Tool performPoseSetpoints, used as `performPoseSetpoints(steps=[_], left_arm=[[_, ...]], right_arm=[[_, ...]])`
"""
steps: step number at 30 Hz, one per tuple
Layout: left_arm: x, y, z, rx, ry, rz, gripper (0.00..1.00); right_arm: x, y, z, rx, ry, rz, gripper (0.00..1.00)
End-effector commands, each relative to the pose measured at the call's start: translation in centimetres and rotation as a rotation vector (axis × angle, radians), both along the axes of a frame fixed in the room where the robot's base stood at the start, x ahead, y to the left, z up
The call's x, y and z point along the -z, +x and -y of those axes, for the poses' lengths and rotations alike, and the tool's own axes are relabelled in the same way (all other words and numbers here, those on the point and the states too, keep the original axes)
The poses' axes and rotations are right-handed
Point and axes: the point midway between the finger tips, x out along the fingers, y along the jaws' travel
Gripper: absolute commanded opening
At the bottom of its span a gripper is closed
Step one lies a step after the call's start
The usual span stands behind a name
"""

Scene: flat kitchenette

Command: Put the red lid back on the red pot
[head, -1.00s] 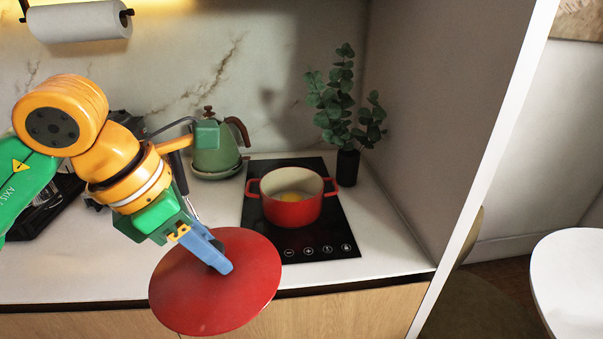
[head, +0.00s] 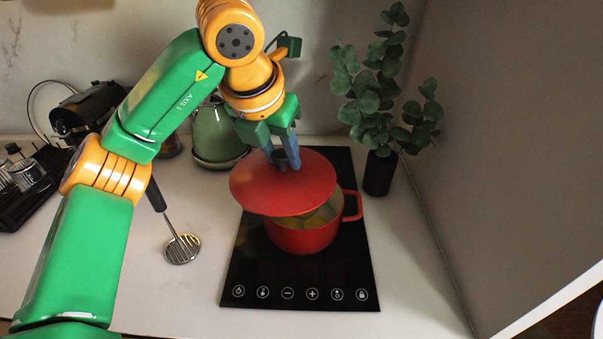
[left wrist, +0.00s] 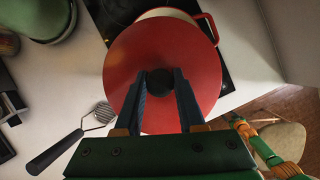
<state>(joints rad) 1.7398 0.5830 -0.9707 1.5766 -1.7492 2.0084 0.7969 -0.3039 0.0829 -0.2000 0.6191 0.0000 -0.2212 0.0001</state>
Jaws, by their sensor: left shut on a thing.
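The red lid (head: 270,188) is held by my left gripper (head: 287,160), which is shut on its dark knob (left wrist: 160,82). In the head view the lid is above the red pot (head: 305,238), covering most of its opening and offset to the left. The pot's right part of the opening and right handle show, with something yellow inside. The lid looks slightly tilted; whether it touches the rim I cannot tell. In the left wrist view the pot (left wrist: 207,25) peeks out beyond the lid at the top. My right gripper is not in view.
The pot stands on a black cooktop (head: 260,270). A green kettle (head: 215,140) stands behind left, a plant in a dark vase (head: 379,172) behind right. The right wall bounds the counter.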

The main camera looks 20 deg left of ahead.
Motion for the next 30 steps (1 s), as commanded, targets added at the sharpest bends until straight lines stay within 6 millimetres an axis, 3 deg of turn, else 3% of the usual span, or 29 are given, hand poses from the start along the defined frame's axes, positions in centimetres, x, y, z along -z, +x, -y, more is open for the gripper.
performPoseSetpoints(steps=[6,10,15,26,27,30], left_arm=[[4.2,3.8,1.1,0.001,0.002,-0.006,0.00],[5.7,5.0,1.2,0.000,0.001,-0.004,0.00],[8.7,5.0,1.2,0.003,0.001,0.000,0.00],[9.4,5.0,1.2,0.002,0.001,0.002,0.00],[9.4,5.0,1.2,0.002,0.001,0.001,0.44],[9.3,5.0,1.2,0.002,0.001,0.001,0.69]], right_arm=[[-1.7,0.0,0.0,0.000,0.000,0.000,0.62],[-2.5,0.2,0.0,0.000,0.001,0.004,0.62],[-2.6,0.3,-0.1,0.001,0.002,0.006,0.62],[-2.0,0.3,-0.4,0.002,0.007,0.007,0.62],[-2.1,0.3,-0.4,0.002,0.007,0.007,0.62],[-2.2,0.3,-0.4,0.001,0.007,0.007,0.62]])
